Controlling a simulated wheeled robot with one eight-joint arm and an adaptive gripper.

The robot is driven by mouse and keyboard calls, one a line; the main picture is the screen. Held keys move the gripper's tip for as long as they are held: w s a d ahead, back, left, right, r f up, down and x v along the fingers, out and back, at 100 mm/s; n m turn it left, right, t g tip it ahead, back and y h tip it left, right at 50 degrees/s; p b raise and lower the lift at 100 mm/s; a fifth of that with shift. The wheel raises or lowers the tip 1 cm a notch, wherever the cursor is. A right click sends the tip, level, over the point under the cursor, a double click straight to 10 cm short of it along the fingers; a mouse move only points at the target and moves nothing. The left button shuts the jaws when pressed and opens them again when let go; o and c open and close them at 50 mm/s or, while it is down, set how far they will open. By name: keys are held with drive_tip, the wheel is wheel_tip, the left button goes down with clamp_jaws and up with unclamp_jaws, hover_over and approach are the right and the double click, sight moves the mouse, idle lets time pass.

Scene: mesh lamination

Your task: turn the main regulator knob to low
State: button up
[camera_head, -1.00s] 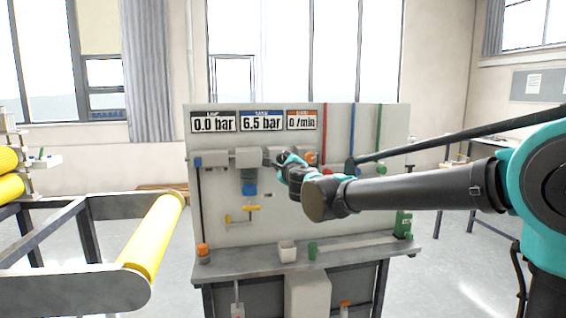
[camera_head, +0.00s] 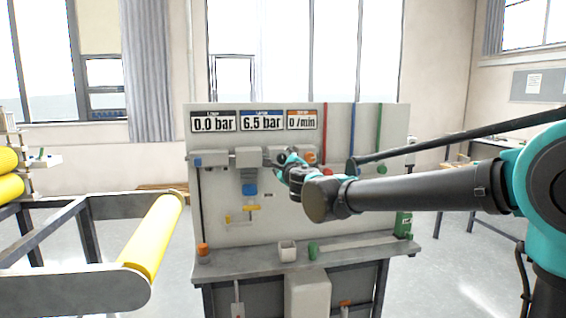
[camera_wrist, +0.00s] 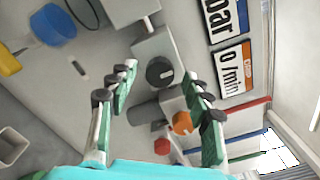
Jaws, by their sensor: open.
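My gripper shows in the wrist view (camera_wrist: 158,95) with its two green-padded fingers spread apart. A round black knob (camera_wrist: 159,71) on a grey block lies between and just beyond the fingertips, with no finger seen touching it. An orange knob (camera_wrist: 182,122) lies closer in, beside the right finger. Which of these is the main regulator knob is not labelled. In the head view my gripper (camera_head: 284,158) is at the panel (camera_head: 225,215), and my wrist hides much of that part.
The panel carries displays (camera_head: 262,121) reading 0.0 bar, 6.5 bar and 0 /min. A blue part (camera_head: 249,189) and yellow valve handle (camera_head: 252,208) sit left of my gripper. A white cup (camera_head: 287,251) and green item (camera_head: 312,251) stand on the ledge below.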

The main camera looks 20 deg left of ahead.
drive_tip(key=v, duration=1.1)
drive_tip(key=shift+s, duration=0.3)
drive_tip(key=w+d+f+m+h, duration=0.3)
drive_tip(key=d+f+m+h, duration=0.15)
drive_tip(key=d+m, duration=0.45)
drive_tip(key=w+d+f+m+h, duration=0.3)
drive_tip(key=d+f+m, duration=0.35)
drive_tip(key=d, duration=0.35)
drive_tip(key=s+d+f+m+g+h, duration=0.1)
drive_tip(key=d+f+m+h, duration=0.1)
drive_tip(key=d+f+m, duration=0.4)
drive_tip(key=s+d+f+m+g+h, duration=0.1)
drive_tip(key=d+f+m+g+h, duration=0.15)
drive_tip(key=d+m, duration=0.45)
drive_tip(key=s+d+f+m+g, duration=0.2)
drive_tip(key=s+d+f+m, duration=0.2)
drive_tip(key=d+f+m, duration=0.35)
drive_tip(key=s+d+f+m+g+y, duration=0.1)
drive_tip(key=s+d+f+m+g, duration=0.1)
drive_tip(key=s+f+m, duration=0.5)
drive_tip(key=s+d+f+m+g+y, duration=0.1)
drive_tip(key=s+d+f+m+g, duration=0.2)
drive_tip(key=s+f+m, duration=0.4)
drive_tip(key=s+m, duration=0.2)
drive_tip(key=m, duration=0.1)
drive_tip(key=shift+s, duration=0.25)
